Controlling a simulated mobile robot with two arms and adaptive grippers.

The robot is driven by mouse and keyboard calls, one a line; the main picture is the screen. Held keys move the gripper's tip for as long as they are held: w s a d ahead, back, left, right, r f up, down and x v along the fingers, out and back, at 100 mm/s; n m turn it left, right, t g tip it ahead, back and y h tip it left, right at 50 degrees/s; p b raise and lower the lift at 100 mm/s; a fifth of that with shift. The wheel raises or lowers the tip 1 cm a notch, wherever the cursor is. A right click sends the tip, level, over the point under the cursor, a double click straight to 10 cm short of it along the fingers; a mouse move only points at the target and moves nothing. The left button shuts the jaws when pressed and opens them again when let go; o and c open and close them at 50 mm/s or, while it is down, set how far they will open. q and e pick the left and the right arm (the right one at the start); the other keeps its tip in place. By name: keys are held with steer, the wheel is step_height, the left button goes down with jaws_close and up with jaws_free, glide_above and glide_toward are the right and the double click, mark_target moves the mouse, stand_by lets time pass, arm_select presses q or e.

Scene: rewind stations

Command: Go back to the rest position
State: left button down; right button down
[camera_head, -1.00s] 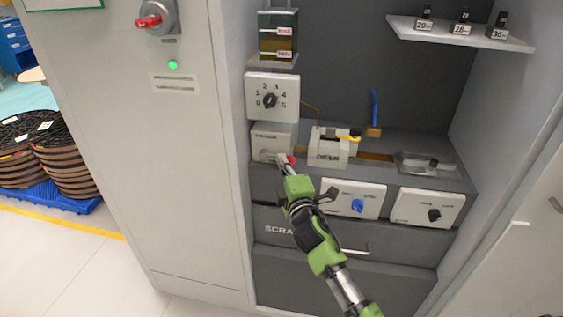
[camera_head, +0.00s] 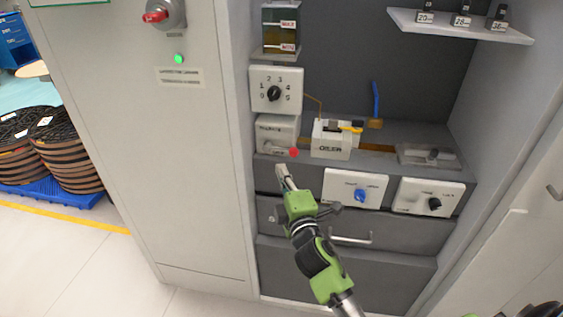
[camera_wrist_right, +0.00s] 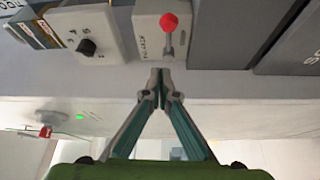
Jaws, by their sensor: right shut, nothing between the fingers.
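My right gripper (camera_head: 282,171) is shut and empty in the head view, in front of the cabinet's upper drawer front. It is just below a white box with a red-knobbed lever (camera_head: 293,153) and apart from it. In the right wrist view the closed fingertips (camera_wrist_right: 161,84) point toward the cabinet, below the red knob (camera_wrist_right: 169,22) on its short metal stem. My left gripper does not show clearly; a dark piece of my own body is at the bottom right corner of the head view.
A dial box (camera_head: 276,91) is above the lever box. The oiler (camera_head: 331,140) stands to its right. Two white switch panels, one with a blue knob (camera_head: 360,194), are right of my gripper. A drawer handle (camera_head: 350,238) sticks out below. Open floor (camera_head: 70,262) lies at left.

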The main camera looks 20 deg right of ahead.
steer(key=shift+s+a+f, duration=0.1)
steer(key=shift+s+a, duration=0.15)
steer(key=shift+s, duration=0.1)
steer(key=shift+a, duration=0.1)
steer(key=s+a+f+m+g+y, duration=0.1)
steer(key=s+f+g, duration=0.15)
steer(key=f, duration=0.95)
steer(key=s+a+f+m+g+y, duration=0.1)
steer(key=s+f+m+g, duration=0.15)
steer(key=f, duration=0.95)
steer(key=s+a+f+m+g, duration=0.1)
steer(key=s+f+g, duration=0.1)
steer(key=s+f, duration=0.45)
steer(key=s+f+m+g, duration=0.1)
steer(key=s+f+g, duration=0.15)
steer(key=f, duration=0.75)
steer(key=s+f+m+g, duration=0.2)
steer(key=s+f, duration=0.4)
steer(key=s, duration=0.7)
steer(key=s+d+f+m+g, duration=0.1)
steer(key=s+f+m+g, duration=0.2)
steer(key=s+f, duration=0.4)
steer(key=s+f+m+g+y+p, duration=0.1)
steer(key=s+f, duration=0.6)
steer(key=s, duration=1.2)
steer(key=shift+s+d+m+g, duration=0.15)
steer(key=shift+s+m+g, duration=0.1)
steer(key=shift+m+g, duration=0.55)
